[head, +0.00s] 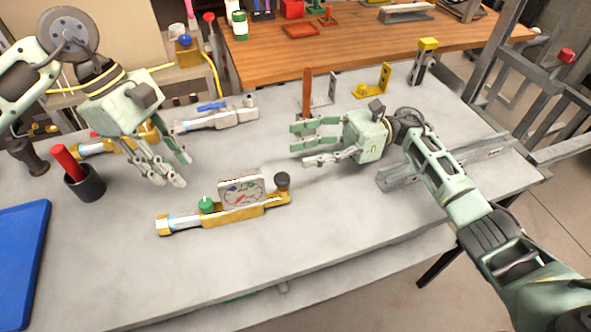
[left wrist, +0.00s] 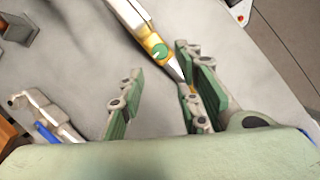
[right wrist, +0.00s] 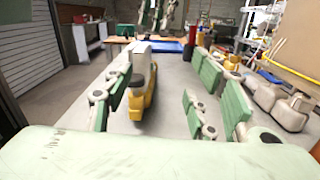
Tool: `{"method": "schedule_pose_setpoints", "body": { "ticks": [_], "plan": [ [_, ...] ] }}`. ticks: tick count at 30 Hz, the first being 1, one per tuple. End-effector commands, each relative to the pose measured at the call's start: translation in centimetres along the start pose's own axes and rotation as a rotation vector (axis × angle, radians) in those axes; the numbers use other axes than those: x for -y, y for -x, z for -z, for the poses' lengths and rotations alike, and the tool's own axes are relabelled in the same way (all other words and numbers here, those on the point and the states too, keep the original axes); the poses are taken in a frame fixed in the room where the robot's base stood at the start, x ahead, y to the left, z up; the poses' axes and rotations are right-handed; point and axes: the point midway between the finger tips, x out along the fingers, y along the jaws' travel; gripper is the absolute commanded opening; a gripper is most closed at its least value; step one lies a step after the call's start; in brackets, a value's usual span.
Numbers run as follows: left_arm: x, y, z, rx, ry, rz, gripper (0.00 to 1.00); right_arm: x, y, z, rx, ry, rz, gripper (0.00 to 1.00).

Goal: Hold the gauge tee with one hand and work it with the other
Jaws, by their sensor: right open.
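The gauge tee (head: 222,213) lies on the grey workbench, near the middle of the head view. It has a brass body, a square dial, a green knob (head: 206,204) at left and a dark knob (head: 282,181) at right. My left gripper (head: 170,172) is open and empty, above and to the left of the tee. In the left wrist view the green knob (left wrist: 160,52) shows just beyond its spread fingers. My right gripper (head: 312,145) is open and empty, to the right of and behind the tee. The brass body (right wrist: 146,92) shows ahead in the right wrist view.
A dark cup (head: 86,184) with a red-handled tool stands left of the tee. A blue tray (head: 20,260) lies at the left edge. A grey valve (head: 215,118) and a metal bracket with an upright red-brown rod stand behind. The bench in front of the tee is clear.

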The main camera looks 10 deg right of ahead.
Motion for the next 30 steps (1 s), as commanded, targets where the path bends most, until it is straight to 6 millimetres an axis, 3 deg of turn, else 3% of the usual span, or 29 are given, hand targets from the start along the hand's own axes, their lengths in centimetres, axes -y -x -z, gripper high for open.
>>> {"method": "schedule_pose_setpoints", "body": {
  "ticks": [3, 8, 21, 30],
  "plan": [
    [0.0, 0.0, 0.0, 0.0, 0.0, 0.0, 0.31, -1.4, -2.3, 2.2, -0.029, 0.039, -0.082, 0.53],
    [0.0, 0.0, 0.0, 0.0, 0.0, 0.0, 0.31, -2.4, -3.8, 3.6, -0.045, 0.068, -0.134, 0.53],
    [0.0, 0.0, 0.0, 0.0, 0.0, 0.0, 0.31, -3.3, -9.8, 4.0, -0.045, 0.07, -0.138, 0.53],
    [0.0, 0.0, 0.0, 0.0, 0.0, 0.0, 0.31, -3.4, -11.4, 4.0, -0.046, 0.07, -0.135, 0.53]
  ]
}}
